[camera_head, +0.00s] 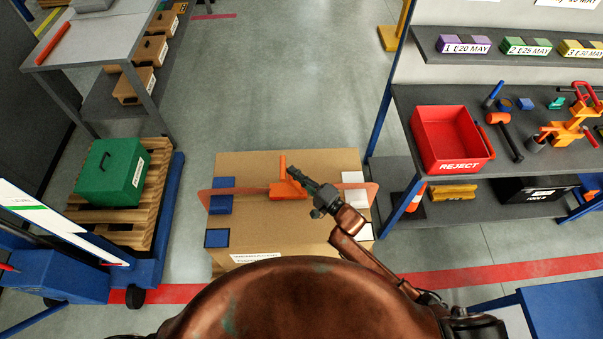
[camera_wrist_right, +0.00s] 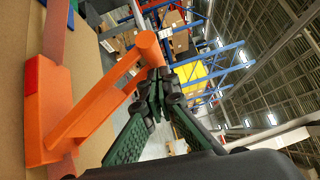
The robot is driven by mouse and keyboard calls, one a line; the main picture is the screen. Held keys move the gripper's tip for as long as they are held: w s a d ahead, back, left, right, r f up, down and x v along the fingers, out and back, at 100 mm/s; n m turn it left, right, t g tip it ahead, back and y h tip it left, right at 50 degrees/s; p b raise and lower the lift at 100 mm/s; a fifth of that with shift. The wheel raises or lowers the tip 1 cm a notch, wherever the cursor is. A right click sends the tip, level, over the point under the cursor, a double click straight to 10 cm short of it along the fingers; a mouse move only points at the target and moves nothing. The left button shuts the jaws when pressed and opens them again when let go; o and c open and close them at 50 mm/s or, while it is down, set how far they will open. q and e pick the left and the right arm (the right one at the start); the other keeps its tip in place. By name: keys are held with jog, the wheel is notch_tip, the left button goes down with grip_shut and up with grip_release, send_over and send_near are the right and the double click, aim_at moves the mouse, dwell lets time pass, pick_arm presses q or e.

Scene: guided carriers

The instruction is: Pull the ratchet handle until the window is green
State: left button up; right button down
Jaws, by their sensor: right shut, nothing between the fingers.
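An orange ratchet (camera_head: 289,190) sits on a reddish strap (camera_head: 246,192) that runs across the top of a cardboard box (camera_head: 310,164). Its orange handle (camera_head: 282,167) stands up from the body. My right gripper (camera_head: 294,175) is shut and empty, just right of the handle. In the right wrist view the handle (camera_wrist_right: 103,98) slants up to a round end, and the gripper's green fingertips (camera_wrist_right: 155,82) are close beside that end; I cannot tell whether they touch. My left gripper is not in view.
Blue corner pieces (camera_head: 221,203) and white ones (camera_head: 354,179) lie under the strap. A pallet with a green case (camera_head: 112,171) is at left. A shelf with a red reject bin (camera_head: 449,139) is at right. The floor behind the box is clear.

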dwell(0.3)
jog(key=shift+a+r+p, duration=0.15)
jog(key=shift+a+p, duration=0.25)
jog(key=shift+p, duration=0.5)
jog(key=shift+a+n+p, duration=0.2)
jog(key=shift+n+p, duration=0.1)
jog(key=shift+p, duration=0.05)
jog(key=shift+a+f, duration=0.15)
jog(key=shift+f, duration=0.2)
